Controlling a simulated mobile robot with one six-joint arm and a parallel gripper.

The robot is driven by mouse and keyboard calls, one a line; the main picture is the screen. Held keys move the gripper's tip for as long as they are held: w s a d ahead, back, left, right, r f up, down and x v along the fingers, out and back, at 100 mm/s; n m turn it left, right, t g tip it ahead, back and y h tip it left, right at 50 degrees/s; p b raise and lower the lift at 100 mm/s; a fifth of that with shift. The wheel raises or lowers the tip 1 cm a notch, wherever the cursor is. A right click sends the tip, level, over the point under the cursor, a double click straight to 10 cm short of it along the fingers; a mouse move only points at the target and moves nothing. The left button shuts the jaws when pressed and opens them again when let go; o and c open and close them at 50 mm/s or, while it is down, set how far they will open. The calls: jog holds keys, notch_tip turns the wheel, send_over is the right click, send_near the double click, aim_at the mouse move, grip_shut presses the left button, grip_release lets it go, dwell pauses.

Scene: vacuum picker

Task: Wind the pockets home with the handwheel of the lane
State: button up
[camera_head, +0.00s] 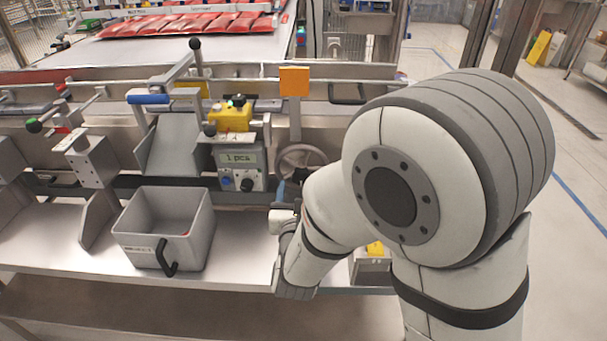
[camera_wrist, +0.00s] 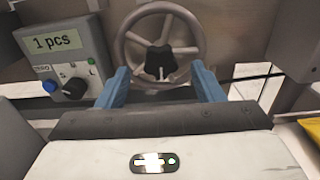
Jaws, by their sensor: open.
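The handwheel (camera_head: 301,166) is a grey spoked wheel on the lane's front, right of the control box. In the head view my gripper (camera_head: 279,192) is partly hidden by my arm, just below left of the wheel. The pockets cannot be made out clearly.
The control box (camera_head: 240,168) reads "1 pcs" and has a blue button and a black knob. A grey bin (camera_head: 135,222) with a black handle stands on the front shelf. Red packs (camera_head: 190,24) lie on the belt behind. An orange plate (camera_head: 294,81) stands above the wheel.

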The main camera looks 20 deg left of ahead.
aim_at(301, 179)
jog(key=shift+x, duration=1.95)
jog(key=shift+f, duration=0.1)
jog(key=shift+c, duration=0.5)
